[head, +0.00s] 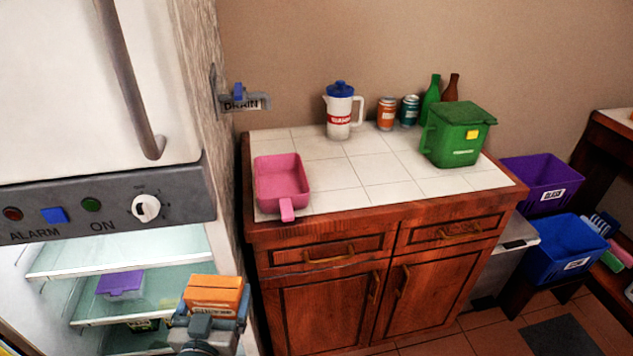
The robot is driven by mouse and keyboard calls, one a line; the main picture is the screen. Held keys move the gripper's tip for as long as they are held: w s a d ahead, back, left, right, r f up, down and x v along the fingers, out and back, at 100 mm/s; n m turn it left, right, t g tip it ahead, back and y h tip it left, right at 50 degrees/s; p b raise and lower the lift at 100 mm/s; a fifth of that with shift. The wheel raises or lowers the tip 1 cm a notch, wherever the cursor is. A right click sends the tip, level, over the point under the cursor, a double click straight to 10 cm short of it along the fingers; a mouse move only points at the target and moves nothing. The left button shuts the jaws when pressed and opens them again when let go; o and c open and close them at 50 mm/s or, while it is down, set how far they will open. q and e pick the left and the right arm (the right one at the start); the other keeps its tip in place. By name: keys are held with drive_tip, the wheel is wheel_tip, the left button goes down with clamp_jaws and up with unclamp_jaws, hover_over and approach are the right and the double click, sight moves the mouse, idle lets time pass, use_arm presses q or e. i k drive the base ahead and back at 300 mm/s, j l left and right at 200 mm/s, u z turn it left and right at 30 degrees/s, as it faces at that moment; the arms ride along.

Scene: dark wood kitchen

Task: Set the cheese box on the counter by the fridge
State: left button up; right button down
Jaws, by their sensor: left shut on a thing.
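An orange box (214,292), which I take to be the cheese box, is held by my left gripper (212,322) at the bottom, in front of the open fridge (120,262). The gripper is shut on it and covers its lower part. The box is to the left of the counter and lower in the picture than the counter's tiled top (350,177). My right gripper does not show.
On the counter stand a pink scoop-like container (281,180), a white pitcher (340,112), two cans, two bottles and a green bin (457,137). The front middle of the tiles is clear. A purple-lidded container (120,284) sits in the fridge.

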sight(390, 187)
drive_tip(key=i+l, duration=0.1)
drive_tip(key=l, duration=0.35)
drive_tip(key=i+l, duration=0.15)
drive_tip(key=l, duration=0.3)
drive_tip(key=i+l, duration=0.1)
drive_tip(key=l, duration=0.35)
drive_tip(key=i+l, duration=0.15)
drive_tip(key=l, duration=0.3)
drive_tip(key=i+l, duration=0.1)
drive_tip(key=l, duration=0.35)
drive_tip(key=i+l, duration=0.15)
drive_tip(key=l, duration=0.3)
